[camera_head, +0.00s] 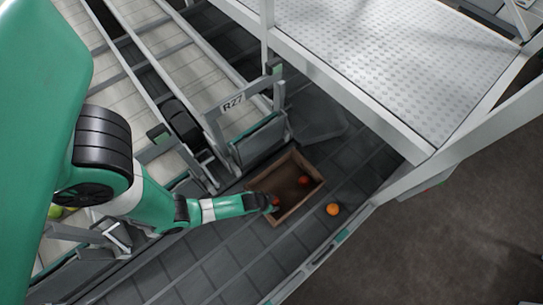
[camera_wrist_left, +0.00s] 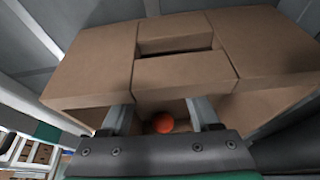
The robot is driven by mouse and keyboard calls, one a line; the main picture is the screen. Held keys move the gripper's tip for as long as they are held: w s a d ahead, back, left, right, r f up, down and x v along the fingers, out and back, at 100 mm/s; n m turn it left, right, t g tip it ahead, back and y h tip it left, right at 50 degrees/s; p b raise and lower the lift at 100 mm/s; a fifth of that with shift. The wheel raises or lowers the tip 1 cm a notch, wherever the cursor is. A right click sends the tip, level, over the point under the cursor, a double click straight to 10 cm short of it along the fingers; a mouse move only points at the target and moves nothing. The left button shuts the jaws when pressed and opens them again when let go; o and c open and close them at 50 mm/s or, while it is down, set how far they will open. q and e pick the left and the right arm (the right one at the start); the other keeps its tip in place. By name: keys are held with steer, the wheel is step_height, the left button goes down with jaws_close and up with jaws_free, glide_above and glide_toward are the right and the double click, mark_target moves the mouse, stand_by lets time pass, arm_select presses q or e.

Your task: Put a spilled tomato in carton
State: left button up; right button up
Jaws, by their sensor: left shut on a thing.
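The open brown carton (camera_head: 298,207) stands on the dark grey belt, and its wall with a slot fills much of the left wrist view (camera_wrist_left: 185,72). My left gripper (camera_head: 273,203) is at the carton's left side, shut on a red tomato (camera_head: 276,201). This tomato shows between the two fingers in the left wrist view (camera_wrist_left: 163,123). Another red tomato (camera_head: 304,181) lies inside the carton. An orange tomato (camera_head: 332,209) lies on the belt outside, just right of the carton. My right gripper is not in view.
A frame marked R27 (camera_head: 233,103) stands behind the carton. A raised metal walkway (camera_head: 390,60) with a pale edge beam is at the upper right. The belt (camera_head: 215,265) in front of the carton is clear. Pale roller lanes run at the upper left.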

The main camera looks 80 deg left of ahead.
arm_select(q)
steer(key=shift+f, duration=0.15)
steer(key=o, duration=1)
steer(key=c, duration=0.3)
steer(key=shift+c, duration=0.2)
step_height(320, 180, up, 7)
steer(key=p, duration=0.7)
